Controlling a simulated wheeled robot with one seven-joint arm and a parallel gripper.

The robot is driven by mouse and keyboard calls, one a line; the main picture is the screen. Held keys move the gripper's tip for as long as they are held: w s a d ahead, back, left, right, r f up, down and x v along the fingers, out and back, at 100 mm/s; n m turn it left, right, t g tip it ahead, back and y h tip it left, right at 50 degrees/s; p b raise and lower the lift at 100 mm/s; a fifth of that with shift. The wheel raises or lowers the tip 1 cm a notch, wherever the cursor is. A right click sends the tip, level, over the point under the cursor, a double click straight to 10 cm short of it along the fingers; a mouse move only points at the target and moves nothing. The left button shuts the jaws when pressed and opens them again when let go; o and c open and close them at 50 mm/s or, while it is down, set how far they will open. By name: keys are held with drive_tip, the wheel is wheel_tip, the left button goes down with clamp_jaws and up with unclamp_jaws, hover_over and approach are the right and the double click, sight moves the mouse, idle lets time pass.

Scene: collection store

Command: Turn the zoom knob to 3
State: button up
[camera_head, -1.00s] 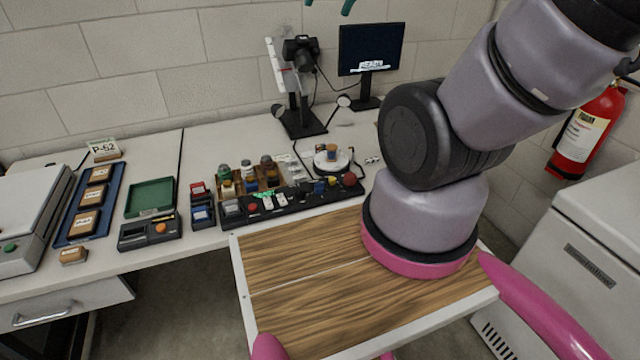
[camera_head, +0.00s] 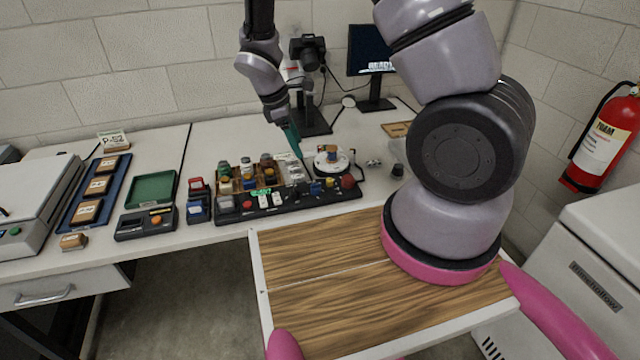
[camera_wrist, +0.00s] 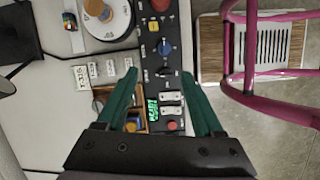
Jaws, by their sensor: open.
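The black control panel (camera_head: 290,206) lies along the front edge of the table. It carries a blue knob (camera_head: 315,188), a yellow knob (camera_head: 329,183), red buttons, white buttons and a lit green display (camera_head: 263,198). In the wrist view the blue knob (camera_wrist: 164,46) and yellow knob (camera_wrist: 153,26) lie ahead of the fingertips. Small black knobs sit near the blue one. Labels are too small to read, so I cannot tell which is the zoom knob. My gripper (camera_head: 297,154) has teal fingers, open and empty, above the panel; in the wrist view (camera_wrist: 160,75) the panel shows between them.
A white round turntable (camera_head: 333,163) stands behind the panel, with a camera (camera_head: 307,50) on a stand and a monitor (camera_head: 369,52) behind. A wooden tray of small jars (camera_head: 246,168) adjoins the panel. A green tray (camera_head: 151,188) lies left.

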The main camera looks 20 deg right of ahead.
drive_tip(key=n+h, duration=0.1)
drive_tip(key=n, duration=0.1)
approach(316, 188)
drive_tip(key=x, duration=0.8)
drive_tip(key=shift+w+d+f, duration=0.1)
drive_tip(key=shift+w+f, duration=0.15)
drive_tip(key=shift+w, duration=0.05)
drive_tip(key=shift+c, duration=0.3)
clamp_jaws()
